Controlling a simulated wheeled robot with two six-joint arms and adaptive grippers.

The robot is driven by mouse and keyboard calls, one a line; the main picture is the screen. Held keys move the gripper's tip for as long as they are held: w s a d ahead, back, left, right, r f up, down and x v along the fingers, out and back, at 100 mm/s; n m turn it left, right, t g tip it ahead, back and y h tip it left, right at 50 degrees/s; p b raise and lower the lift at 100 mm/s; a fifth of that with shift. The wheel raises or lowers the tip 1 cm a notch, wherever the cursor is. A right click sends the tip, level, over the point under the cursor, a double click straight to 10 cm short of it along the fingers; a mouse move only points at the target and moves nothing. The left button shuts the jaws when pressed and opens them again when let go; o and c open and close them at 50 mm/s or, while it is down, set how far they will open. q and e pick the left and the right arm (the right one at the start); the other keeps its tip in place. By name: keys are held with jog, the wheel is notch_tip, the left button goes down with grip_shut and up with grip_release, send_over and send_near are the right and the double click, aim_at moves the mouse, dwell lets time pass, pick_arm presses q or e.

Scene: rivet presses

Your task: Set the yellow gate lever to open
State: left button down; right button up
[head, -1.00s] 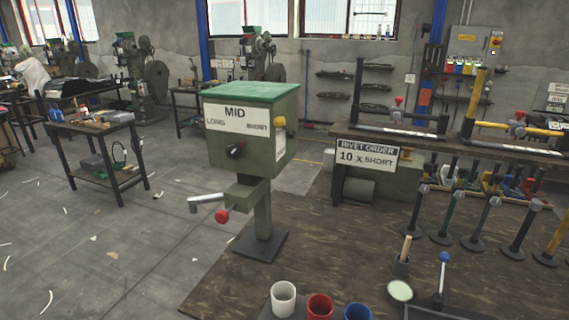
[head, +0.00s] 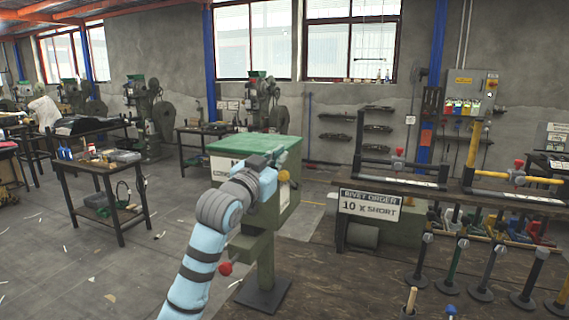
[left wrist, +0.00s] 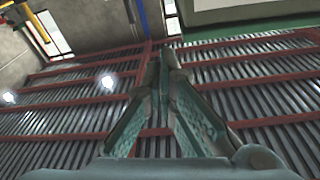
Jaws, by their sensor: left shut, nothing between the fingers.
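A green box-shaped machine (head: 273,206) with a green lid stands on a post in the middle of the head view. A small yellow knob (head: 284,176) shows at its right side, partly behind my left gripper; I take it for the gate lever. My left gripper (head: 278,156) is close to the box's upper front right edge, just above the knob in the picture. I cannot tell whether it touches the knob. In the left wrist view its fingers (left wrist: 166,54) are shut with nothing between them. My arm hides most of the box's front and its black dial. My right gripper is out of view.
A red knob (head: 225,268) sits low on the machine. A "Rivet order 10 x short" sign (head: 369,206) hangs on the bench to the right, which carries black and yellow presses (head: 509,178). Several upright levers stand at the lower right.

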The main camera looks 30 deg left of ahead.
pick_arm(q)
jog(key=w+f, duration=0.1)
jog(key=w, duration=0.1)
jog(key=w+a+f+p, duration=0.1)
jog(key=w+f, duration=0.1)
jog(key=shift+w+f+p, duration=0.15)
jog(key=shift+w+p, duration=0.05)
jog(key=shift+p, duration=0.1)
jog(key=shift+w+d, duration=0.1)
